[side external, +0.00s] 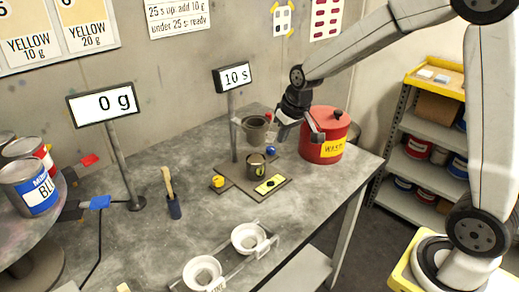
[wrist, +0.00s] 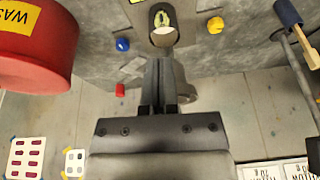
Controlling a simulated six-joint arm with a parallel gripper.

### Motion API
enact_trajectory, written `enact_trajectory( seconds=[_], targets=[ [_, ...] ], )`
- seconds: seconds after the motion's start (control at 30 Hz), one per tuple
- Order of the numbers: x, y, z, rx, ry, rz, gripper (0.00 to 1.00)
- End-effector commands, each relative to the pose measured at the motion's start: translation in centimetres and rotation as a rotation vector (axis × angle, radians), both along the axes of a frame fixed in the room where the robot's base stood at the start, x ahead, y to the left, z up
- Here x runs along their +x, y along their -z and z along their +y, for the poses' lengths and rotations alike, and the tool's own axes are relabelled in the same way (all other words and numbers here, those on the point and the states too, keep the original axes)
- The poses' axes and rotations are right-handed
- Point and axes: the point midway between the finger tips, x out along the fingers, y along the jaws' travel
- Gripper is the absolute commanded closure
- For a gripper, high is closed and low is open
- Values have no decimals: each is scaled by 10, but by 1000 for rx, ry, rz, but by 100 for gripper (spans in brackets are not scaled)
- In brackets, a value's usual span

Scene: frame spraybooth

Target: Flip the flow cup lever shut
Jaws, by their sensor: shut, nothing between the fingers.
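The flow cup (side external: 256,128) is a dark grey cup held on a bracket at the post under the "10 s" display. A small red tip (side external: 267,116) shows at its rim; it may be the lever's end, but the rest of the lever is not clear. My gripper (side external: 281,138) is just right of the flow cup, pointing down and empty. In the wrist view its fingers (wrist: 165,64) are together and hide most of the flow cup (wrist: 187,88) behind them. A red piece (wrist: 120,90) shows left of the fingers there. I cannot tell whether the fingers touch anything.
A dark cup (side external: 257,167) stands on a plate below, with yellow (side external: 217,181) and blue (side external: 270,151) knobs nearby. The red waste can (side external: 325,135) is close to my gripper's right. A brush (side external: 171,192) and white cup holders (side external: 203,272) are on the bench.

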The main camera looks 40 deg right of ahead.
Motion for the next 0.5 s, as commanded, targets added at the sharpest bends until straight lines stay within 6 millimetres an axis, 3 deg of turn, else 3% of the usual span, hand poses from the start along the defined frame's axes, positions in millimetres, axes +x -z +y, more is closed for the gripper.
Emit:
enact_trajectory(
  seconds=[0.5],
  targets=[
    [85, -38, -45, 20, 50, -53, 100]
  ],
)
